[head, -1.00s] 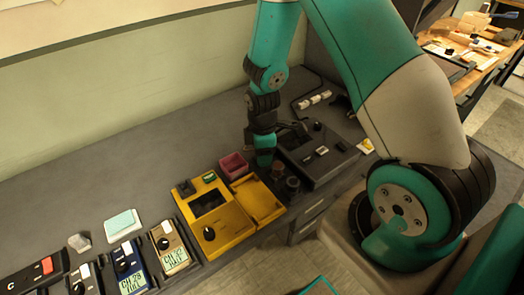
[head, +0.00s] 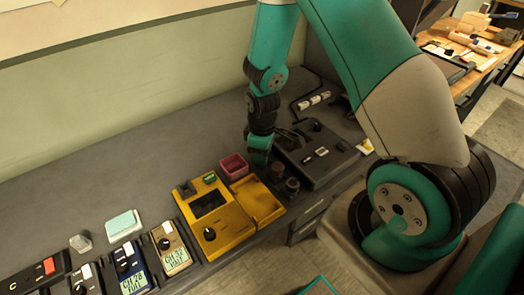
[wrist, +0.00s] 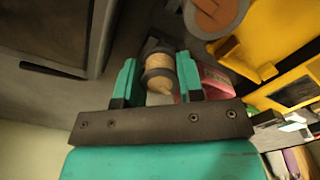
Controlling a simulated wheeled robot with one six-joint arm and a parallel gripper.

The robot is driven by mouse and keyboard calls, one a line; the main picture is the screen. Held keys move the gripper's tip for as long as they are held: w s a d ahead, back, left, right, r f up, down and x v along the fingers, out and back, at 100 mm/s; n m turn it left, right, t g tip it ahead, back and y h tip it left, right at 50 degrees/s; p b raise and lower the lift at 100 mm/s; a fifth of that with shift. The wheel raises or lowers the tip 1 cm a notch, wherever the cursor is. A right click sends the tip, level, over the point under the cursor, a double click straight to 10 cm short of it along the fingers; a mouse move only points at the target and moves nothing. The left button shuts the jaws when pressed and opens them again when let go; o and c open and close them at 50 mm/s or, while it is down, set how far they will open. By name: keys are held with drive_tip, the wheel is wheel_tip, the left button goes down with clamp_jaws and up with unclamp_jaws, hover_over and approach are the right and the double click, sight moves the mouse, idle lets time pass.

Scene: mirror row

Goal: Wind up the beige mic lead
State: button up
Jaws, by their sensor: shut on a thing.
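In the wrist view, a beige-and-grey reel-like piece (wrist: 160,72) sits between the two teal fingers of my gripper (wrist: 157,82), which is shut on it. The beige band looks like the mic lead, but I cannot make out a loose end. In the head view my gripper (head: 258,157) points down between the pink box and the black unit, and the piece it holds is hidden there.
A black unit (head: 324,168) stands right of my gripper. The pink open box (head: 233,165) and yellow device (head: 214,228) are close on the left. Two small dark round pieces (head: 292,185) stand in front.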

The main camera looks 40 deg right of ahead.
drive_tip(key=m, duration=0.7)
drive_tip(key=shift+p, duration=0.3)
drive_tip(key=m, duration=0.6)
drive_tip(key=o, duration=1)
drive_tip(key=shift+c, duration=0.2)
